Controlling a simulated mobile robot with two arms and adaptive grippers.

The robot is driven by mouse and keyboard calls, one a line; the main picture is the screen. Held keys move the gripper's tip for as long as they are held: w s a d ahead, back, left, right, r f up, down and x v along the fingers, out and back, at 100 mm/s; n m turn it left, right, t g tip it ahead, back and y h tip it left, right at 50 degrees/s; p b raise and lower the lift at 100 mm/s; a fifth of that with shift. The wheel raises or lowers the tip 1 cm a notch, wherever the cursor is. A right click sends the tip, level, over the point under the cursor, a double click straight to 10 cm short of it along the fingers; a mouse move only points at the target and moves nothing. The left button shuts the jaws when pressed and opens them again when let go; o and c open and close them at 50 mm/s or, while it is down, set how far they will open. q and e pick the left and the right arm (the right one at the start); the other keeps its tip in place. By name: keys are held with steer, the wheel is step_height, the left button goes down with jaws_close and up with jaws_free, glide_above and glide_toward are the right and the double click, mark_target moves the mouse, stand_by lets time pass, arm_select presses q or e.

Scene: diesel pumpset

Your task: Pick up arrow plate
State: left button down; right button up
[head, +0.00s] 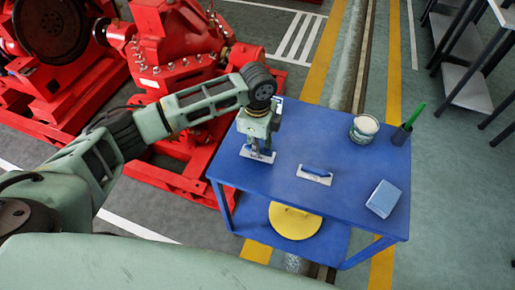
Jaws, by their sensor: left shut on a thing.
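My left gripper (260,147) reaches down over the left part of the blue table and is shut on a small white plate (257,155) with dark marks, which I take to be the arrow plate. The plate is at or just above the tabletop; I cannot tell if it touches. The marks are too small to read. The gripper hides part of the plate. A second small white plate (315,178) with a blue piece on it lies to the right, apart from the gripper. My right gripper is not in view.
A yellow disc (294,221) lies on the lower shelf. Red machinery (165,50) stands behind at the left.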

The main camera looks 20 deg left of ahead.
arm_select(q)
step_height(320, 180, up, 2)
steer(key=shift+w, duration=0.1)
steer(key=s+d+r, duration=0.6)
steer(key=s+d, duration=0.2)
steer(key=shift+s+r, duration=0.15)
steer(key=shift+r, duration=0.25)
